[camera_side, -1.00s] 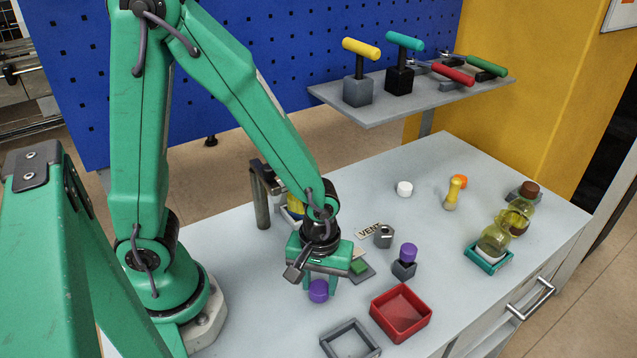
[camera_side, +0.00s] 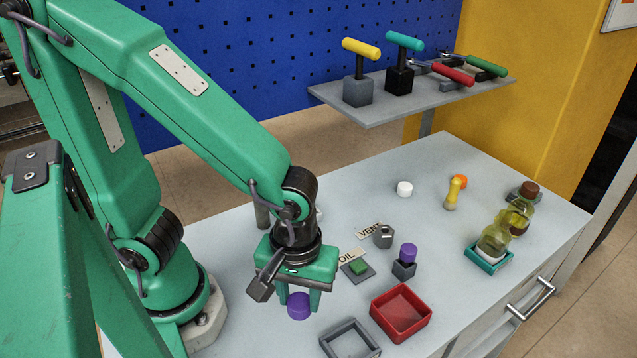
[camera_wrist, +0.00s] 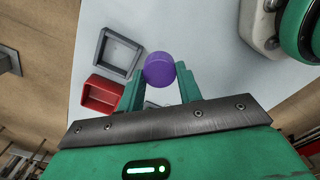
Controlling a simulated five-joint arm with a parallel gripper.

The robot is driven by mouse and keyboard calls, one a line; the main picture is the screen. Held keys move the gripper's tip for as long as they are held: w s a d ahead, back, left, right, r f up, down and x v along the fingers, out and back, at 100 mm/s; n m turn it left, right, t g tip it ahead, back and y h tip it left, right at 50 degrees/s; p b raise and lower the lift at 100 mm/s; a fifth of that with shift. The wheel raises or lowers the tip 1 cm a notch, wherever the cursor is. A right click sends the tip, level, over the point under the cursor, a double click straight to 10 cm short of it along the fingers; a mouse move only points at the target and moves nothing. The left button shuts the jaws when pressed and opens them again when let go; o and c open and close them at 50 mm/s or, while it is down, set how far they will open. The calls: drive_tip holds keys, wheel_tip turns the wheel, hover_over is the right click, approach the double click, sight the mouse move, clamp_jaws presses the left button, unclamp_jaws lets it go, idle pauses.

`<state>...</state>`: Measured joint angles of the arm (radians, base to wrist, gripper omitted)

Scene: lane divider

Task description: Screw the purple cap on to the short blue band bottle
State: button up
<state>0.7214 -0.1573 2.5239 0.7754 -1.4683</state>
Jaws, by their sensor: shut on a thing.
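My gripper (camera_side: 299,300) is shut on a purple cap (camera_side: 299,309), which hangs between the fingertips, low over the bench near its front left. The cap also shows between the fingers in the wrist view (camera_wrist: 159,67). A second purple cap-like piece (camera_side: 408,251) sits on a small dark block. At the right, a yellowish bottle (camera_side: 494,241) stands in a teal tray, with a brown-capped bottle (camera_side: 520,212) behind it. I cannot make out a blue band on either. A yellow and blue thing seen earlier behind my arm is hidden now.
A red tray (camera_side: 425,323) and a grey tray (camera_side: 366,351) lie right of my gripper. A green button block (camera_side: 359,270), VENT and OIL labels, and a metal nut (camera_side: 383,236) lie behind. A white cap (camera_side: 405,188) is farther back.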

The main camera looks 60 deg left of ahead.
drive_tip(key=shift+s+d+r, duration=0.75)
drive_tip(key=shift+s, duration=0.25)
drive_tip(key=shift+w, duration=0.1)
drive_tip(key=shift+w+a+r, duration=0.15)
drive_tip(key=shift+w+a, duration=0.05)
drive_tip(key=shift+w, duration=0.3)
drive_tip(key=w+a+r+n, duration=0.2)
drive_tip(key=w+a+r, duration=0.1)
drive_tip(key=w+a, duration=0.55)
drive_tip(key=w+a+r+n, duration=0.3)
drive_tip(key=w+a+r, duration=0.1)
drive_tip(key=w+a, duration=0.5)
drive_tip(key=a+r+n, duration=0.1)
drive_tip(key=a+r, duration=0.1)
drive_tip(key=a, duration=1)
drive_tip(key=shift+s+a+r+n, duration=0.15)
drive_tip(key=shift+r+n, duration=0.05)
drive_tip(key=shift+n, duration=0.1)
drive_tip(key=shift+f, duration=0.1)
drive_tip(key=shift+f, duration=2.8)
